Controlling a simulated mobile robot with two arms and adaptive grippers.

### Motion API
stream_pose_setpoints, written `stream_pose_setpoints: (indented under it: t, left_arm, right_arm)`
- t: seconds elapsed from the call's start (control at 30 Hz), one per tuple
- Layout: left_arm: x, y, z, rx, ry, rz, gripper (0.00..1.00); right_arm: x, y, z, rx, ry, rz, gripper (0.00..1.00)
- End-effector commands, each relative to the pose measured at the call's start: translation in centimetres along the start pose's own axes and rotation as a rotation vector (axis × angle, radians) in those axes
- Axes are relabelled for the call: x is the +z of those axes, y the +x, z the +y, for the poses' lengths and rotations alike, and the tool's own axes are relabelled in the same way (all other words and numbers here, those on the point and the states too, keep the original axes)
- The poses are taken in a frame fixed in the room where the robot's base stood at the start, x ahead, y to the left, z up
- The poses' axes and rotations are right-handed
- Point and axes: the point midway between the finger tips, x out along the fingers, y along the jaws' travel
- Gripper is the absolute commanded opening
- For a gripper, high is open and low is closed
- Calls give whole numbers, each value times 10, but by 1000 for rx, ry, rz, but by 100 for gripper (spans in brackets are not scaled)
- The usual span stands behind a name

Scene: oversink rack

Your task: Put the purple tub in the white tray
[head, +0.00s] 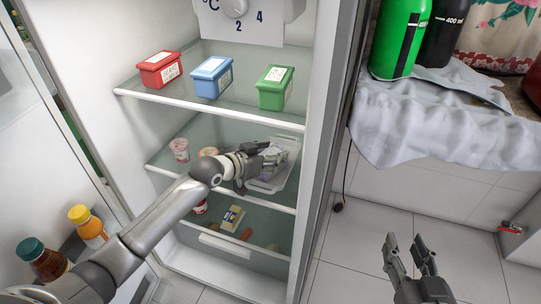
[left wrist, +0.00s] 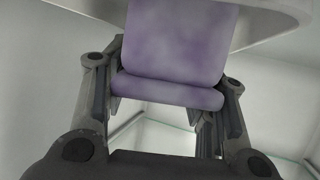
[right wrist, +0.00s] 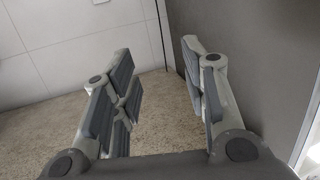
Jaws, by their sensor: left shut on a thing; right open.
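The purple tub (left wrist: 175,45) fills the middle of the left wrist view, between the fingers of my left gripper (left wrist: 165,105). In the head view my left gripper (head: 272,160) is shut on it inside the fridge, at the middle shelf, and mostly hides it. The white tray (head: 287,163) is on that shelf, around and behind the gripper. A pale rim, likely the tray's, shows at the top of the left wrist view. I cannot tell whether the tub touches the tray floor. My right gripper (head: 412,256) is open and empty outside the fridge; its spread fingers show in the right wrist view (right wrist: 165,95).
Red (head: 160,69), blue (head: 212,76) and green (head: 275,87) tubs stand on the shelf above. Small cups (head: 180,149) are left of my gripper. Bottles (head: 88,226) stand in the door. A cloth-covered counter (head: 430,120) is at right.

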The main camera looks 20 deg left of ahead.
Motion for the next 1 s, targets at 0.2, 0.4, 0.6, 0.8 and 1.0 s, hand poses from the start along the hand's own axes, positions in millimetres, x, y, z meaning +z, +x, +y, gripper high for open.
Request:
stream_pose_setpoints:
  t: [0.2, 0.4, 0.6, 0.8, 1.0]
  left_arm:
    - [3, 1, 0, 0, 0, -1, 67]
    - [2, 1, 0, 0, 0, -1, 73]
    - [0, 0, 0, 0, 0, 0, 73]
    - [0, -14, 0, -1, 1, -2, 73]
    - [-1, -43, -1, -1, 2, -4, 73]
  right_arm:
    - [-1, 0, 0, 0, 0, 4, 41]
    - [0, 0, 0, 1, 0, 3, 41]
    - [0, 0, 0, 1, 0, 2, 41]
    - [17, -4, 2, 5, -1, -97, 41]
    - [52, -18, 7, 17, -1, -292, 41]
